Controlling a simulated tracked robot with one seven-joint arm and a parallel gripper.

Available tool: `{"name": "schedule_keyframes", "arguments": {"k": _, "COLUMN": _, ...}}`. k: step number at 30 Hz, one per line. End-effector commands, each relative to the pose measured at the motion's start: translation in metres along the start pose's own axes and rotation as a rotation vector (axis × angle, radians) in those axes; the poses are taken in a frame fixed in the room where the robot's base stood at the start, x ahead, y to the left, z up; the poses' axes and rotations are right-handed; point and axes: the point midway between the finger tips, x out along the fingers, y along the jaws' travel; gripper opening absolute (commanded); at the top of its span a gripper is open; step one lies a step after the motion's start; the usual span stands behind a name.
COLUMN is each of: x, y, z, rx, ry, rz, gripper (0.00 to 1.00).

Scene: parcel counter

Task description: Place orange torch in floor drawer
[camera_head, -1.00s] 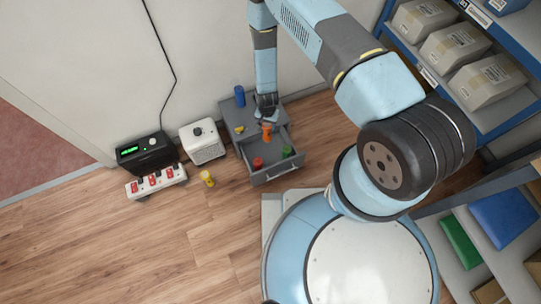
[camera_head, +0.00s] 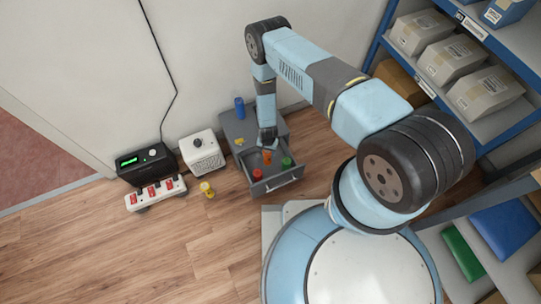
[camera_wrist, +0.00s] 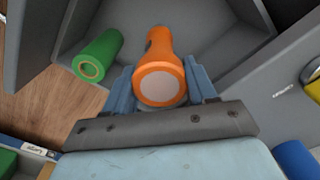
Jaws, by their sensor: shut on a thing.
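The orange torch (camera_wrist: 158,72) is gripped between the two fingers of my gripper (camera_wrist: 160,88) in the wrist view, its pale round end facing the camera. In the head view the orange torch (camera_head: 267,157) shows just below my gripper (camera_head: 267,140), over the open grey floor drawer (camera_head: 279,183). The torch is over or inside the drawer; whether it touches the drawer floor I cannot tell. A green torch (camera_head: 286,162) lies in the drawer on the right and a red object (camera_head: 257,174) is at its front left. The green torch also shows in the wrist view (camera_wrist: 97,56).
On the grey cabinet (camera_head: 240,128) stand a blue cylinder (camera_head: 239,107) and a small yellow item (camera_head: 239,141). A yellow torch (camera_head: 207,189) is on the floor, near a white box (camera_head: 202,152), a black device (camera_head: 146,164) and a power strip (camera_head: 156,193). Floor at the left front is clear.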

Motion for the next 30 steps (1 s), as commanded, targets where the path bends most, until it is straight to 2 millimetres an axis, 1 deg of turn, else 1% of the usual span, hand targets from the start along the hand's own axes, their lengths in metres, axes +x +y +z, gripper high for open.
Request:
{"name": "schedule_keyframes", "arguments": {"k": 6, "x": 0.025, "y": 0.001, "z": 0.001, "rx": -0.001, "ry": -0.002, "rz": 0.001, "gripper": 0.00}}
{"name": "schedule_keyframes", "arguments": {"k": 10, "x": 0.038, "y": 0.001, "z": 0.001, "rx": -0.001, "ry": -0.001, "rz": 0.001, "gripper": 0.00}}
{"name": "schedule_keyframes", "arguments": {"k": 13, "x": 0.041, "y": 0.000, "z": 0.001, "rx": -0.001, "ry": 0.000, "rz": 0.000, "gripper": 0.00}}
{"name": "schedule_keyframes", "arguments": {"k": 23, "x": 0.043, "y": 0.001, "z": 0.001, "rx": 0.000, "ry": -0.001, "rz": 0.001, "gripper": 0.00}}
{"name": "schedule_keyframes", "arguments": {"k": 24, "x": 0.043, "y": 0.001, "z": 0.001, "rx": 0.000, "ry": -0.001, "rz": 0.001, "gripper": 0.59}}
{"name": "schedule_keyframes", "arguments": {"k": 30, "x": 0.043, "y": 0.001, "z": 0.001, "rx": 0.000, "ry": -0.001, "rz": 0.001, "gripper": 0.78}}
